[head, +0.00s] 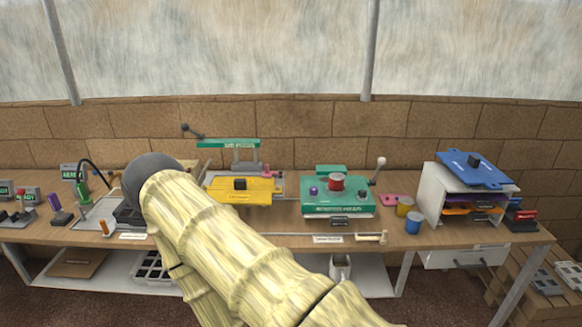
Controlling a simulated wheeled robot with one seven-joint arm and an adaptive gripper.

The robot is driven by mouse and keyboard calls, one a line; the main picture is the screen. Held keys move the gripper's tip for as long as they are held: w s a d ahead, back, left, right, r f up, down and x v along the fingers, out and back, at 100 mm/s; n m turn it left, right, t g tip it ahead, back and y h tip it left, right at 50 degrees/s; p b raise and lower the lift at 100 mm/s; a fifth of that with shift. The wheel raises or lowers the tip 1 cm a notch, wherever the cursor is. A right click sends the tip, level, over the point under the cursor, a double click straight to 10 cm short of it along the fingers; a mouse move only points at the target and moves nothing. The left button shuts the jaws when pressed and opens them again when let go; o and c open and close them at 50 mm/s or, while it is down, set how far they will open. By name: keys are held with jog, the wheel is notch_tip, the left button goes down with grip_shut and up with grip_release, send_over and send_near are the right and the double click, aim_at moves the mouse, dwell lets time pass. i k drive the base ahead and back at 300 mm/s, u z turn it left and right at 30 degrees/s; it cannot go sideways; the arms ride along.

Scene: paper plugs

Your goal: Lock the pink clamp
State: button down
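A small pink part (276,174) shows at the right rear edge of the yellow plate (243,190) on the bench. It may be the pink clamp, but it is too small to tell whether it is locked. Another small pink part (372,183) sits at the right of the green machine (336,197), near a white-knobbed lever (377,171). My arm reaches from the lower right to a dark rounded end (150,178) over the bench left of the yellow plate. My gripper's fingers are hidden behind it, so what they touch or hold cannot be seen.
A flat pink piece (388,199), a yellow can (404,206) and a blue can (413,222) stand right of the green machine. A white shelf (432,190) bears a blue plate (474,170). A green-topped press (229,144) stands behind the yellow plate. A rail with a handle (371,237) runs along the front edge.

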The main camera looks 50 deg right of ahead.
aim_at(267, 173)
jog(key=z, duration=1.15)
